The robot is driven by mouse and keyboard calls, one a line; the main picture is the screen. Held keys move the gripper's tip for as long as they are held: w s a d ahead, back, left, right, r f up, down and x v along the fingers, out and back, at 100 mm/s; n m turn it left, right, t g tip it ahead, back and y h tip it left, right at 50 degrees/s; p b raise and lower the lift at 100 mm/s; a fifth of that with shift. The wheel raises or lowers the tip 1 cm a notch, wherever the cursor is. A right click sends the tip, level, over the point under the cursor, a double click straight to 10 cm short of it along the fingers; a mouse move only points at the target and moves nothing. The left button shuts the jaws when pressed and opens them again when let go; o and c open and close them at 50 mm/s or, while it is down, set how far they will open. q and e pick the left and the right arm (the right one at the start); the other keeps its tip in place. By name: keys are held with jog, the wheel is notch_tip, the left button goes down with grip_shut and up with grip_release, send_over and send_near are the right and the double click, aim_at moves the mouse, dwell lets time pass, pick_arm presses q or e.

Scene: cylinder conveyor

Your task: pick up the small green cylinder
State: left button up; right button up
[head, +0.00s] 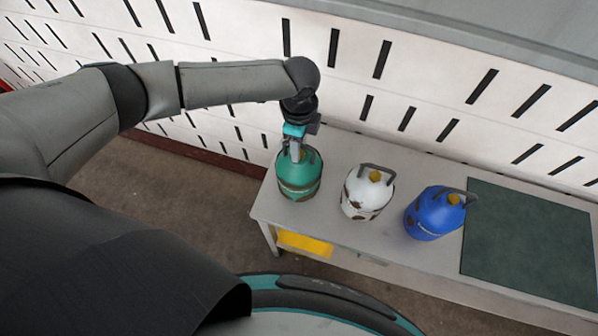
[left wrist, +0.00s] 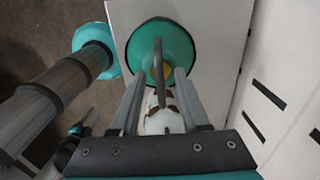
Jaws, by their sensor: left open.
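The small green cylinder (head: 299,178) stands upright at the left end of the table, with rust-coloured patches low on its side. My left gripper (head: 296,152) is directly above it, pointing down, with its fingers at the cylinder's top. In the left wrist view, the green cylinder (left wrist: 178,38) is ahead, and its grey handle (left wrist: 158,72) lies between the two open fingers of the left gripper (left wrist: 162,70). I cannot tell whether the fingers touch the handle.
A white cylinder (head: 366,194) with brown patches and a blue cylinder (head: 432,216) stand to the right on the table (head: 335,170). A dark green mat (head: 530,240) lies further right, empty. A slotted white wall (head: 420,85) runs behind. A yellow object (head: 304,244) sits below the tabletop.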

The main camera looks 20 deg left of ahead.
pick_arm(q)
grip_shut()
dwell(0.3)
dwell(1.1)
jog(key=shift+w+r, duration=0.1)
jog(key=shift+w, duration=0.05)
